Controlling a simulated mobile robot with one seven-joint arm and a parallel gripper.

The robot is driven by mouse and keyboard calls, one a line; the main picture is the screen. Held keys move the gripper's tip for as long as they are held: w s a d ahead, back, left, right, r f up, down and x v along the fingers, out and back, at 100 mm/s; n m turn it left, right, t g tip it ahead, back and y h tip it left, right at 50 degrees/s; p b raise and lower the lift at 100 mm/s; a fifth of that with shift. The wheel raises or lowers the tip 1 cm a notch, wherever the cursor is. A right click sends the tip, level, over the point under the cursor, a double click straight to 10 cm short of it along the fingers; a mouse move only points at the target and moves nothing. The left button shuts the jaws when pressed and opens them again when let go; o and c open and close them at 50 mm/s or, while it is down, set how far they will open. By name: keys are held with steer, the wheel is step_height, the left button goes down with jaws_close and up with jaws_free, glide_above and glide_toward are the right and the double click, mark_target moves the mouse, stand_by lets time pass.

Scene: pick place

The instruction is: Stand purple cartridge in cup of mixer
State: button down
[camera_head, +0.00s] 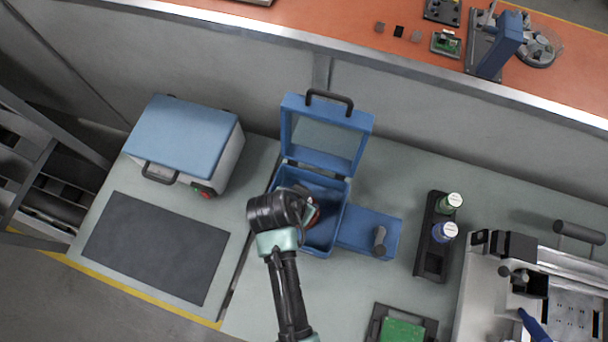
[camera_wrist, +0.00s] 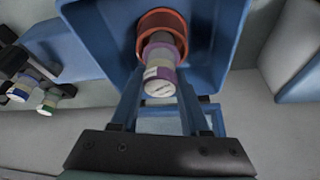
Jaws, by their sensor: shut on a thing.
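The mixer (camera_head: 328,235) is a blue box with its lid (camera_head: 361,123) standing open. In the wrist view its orange-red cup (camera_wrist: 147,21) shows inside the blue walls. My gripper (camera_wrist: 164,78) is shut on the purple cartridge (camera_wrist: 161,56), which has a whitish near end. The cartridge's far end overlaps the cup's opening in the wrist view; I cannot tell how deep it sits. In the head view my arm reaches over the open mixer and hides the cartridge and most of the cup.
A black rack (camera_head: 431,264) right of the mixer holds a green-banded cartridge (camera_head: 449,203) and a blue-banded cartridge (camera_head: 445,232). A blue-lidded white machine (camera_head: 181,135) stands left, behind a dark mat (camera_head: 155,245). A silver machine (camera_head: 484,290) stands at the right.

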steer(key=shift+f, duration=0.1)
stand_by(0.3)
steer(key=shift+c, duration=1.5)
jaws_free()
steer(key=c, duration=0.4)
steer(key=shift+r+p, duration=3.5)
steer(key=shift+p, duration=0.05)
